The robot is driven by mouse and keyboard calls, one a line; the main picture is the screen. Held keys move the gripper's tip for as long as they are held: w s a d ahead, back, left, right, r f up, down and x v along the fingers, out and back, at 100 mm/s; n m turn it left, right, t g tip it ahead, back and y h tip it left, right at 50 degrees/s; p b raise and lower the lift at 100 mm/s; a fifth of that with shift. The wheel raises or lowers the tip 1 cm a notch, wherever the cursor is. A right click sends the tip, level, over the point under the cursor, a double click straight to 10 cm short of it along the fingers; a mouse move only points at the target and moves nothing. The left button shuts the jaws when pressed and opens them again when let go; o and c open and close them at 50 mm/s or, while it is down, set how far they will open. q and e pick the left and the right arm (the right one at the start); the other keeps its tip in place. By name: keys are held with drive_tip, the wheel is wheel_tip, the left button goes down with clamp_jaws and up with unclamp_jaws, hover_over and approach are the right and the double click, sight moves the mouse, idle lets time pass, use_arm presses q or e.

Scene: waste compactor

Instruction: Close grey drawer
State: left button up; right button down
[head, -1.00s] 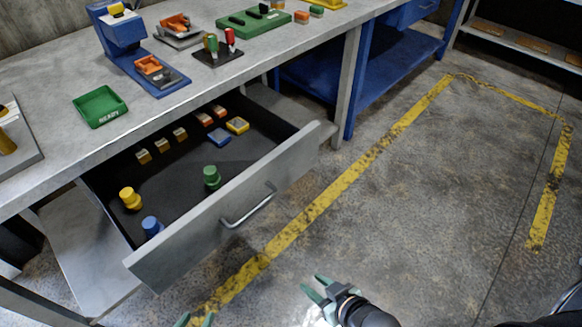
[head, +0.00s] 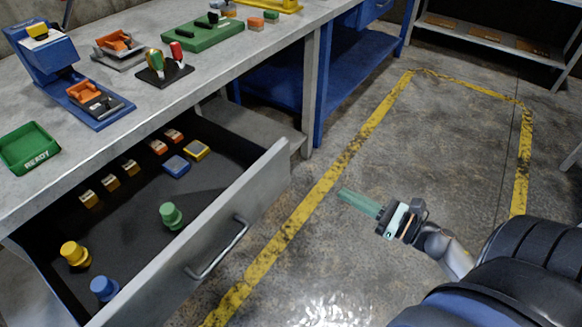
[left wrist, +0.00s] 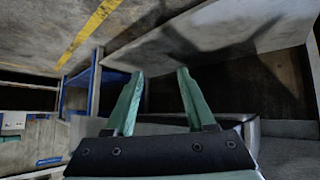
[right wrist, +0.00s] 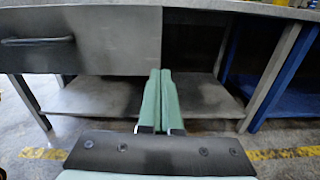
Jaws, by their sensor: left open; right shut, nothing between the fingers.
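The grey drawer (head: 252,197) is pulled out from under the workbench, its dark inside showing. Its front carries a metal bar handle (head: 218,252). The lower left end of the front is cut off by the picture edge. My right gripper (head: 345,195) is shut and empty, right of the drawer front and apart from it. In the right wrist view the drawer front (right wrist: 110,42) and handle (right wrist: 38,41) lie beyond my right fingers (right wrist: 160,72). My left gripper (left wrist: 159,73) is open and empty in the left wrist view, near a grey panel (left wrist: 215,32); contact cannot be told.
The drawer holds a yellow knob (head: 74,254), a blue knob (head: 104,287), a green knob (head: 171,215) and several small blocks. A green tray (head: 30,148) and fixtures stand on the bench (head: 150,112). The floor (head: 440,150) right of the drawer is clear.

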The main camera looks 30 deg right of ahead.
drive_tip(key=n, duration=0.1)
approach(289, 166)
drive_tip(key=x, duration=0.7)
drive_tip(key=shift+d, duration=0.1)
